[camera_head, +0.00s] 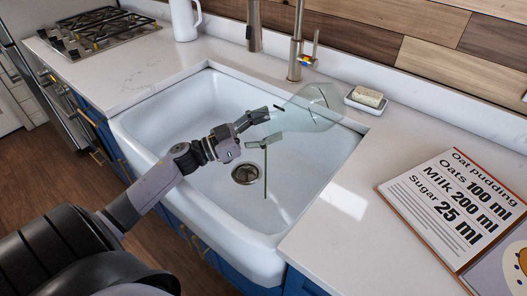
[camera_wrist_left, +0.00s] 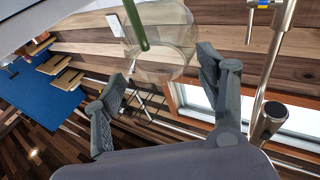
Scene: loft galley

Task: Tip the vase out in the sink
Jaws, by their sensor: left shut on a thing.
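A clear glass vase (camera_head: 306,112) is tilted far over, close to lying on its side, above the right part of the white sink (camera_head: 170,113). My left gripper (camera_head: 268,128) is shut on it, one finger on each side. In the left wrist view the see-through vase (camera_wrist_left: 168,45) shows beyond the fingers of my left gripper (camera_wrist_left: 160,98). A thin green stem (camera_head: 265,178) hangs straight down below the gripper over the sink; a green stem also shows in the left wrist view (camera_wrist_left: 136,22). Dark thin lines show at the vase; I cannot tell what they are. My right gripper is out of view.
The faucet (camera_head: 296,55) stands behind the sink, close to the vase. A soap dish (camera_head: 364,105) with a soap bar sits at the back right. A recipe board (camera_head: 450,205) lies on the right counter. A white jug (camera_head: 185,20) and a stove (camera_head: 90,32) are at the left.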

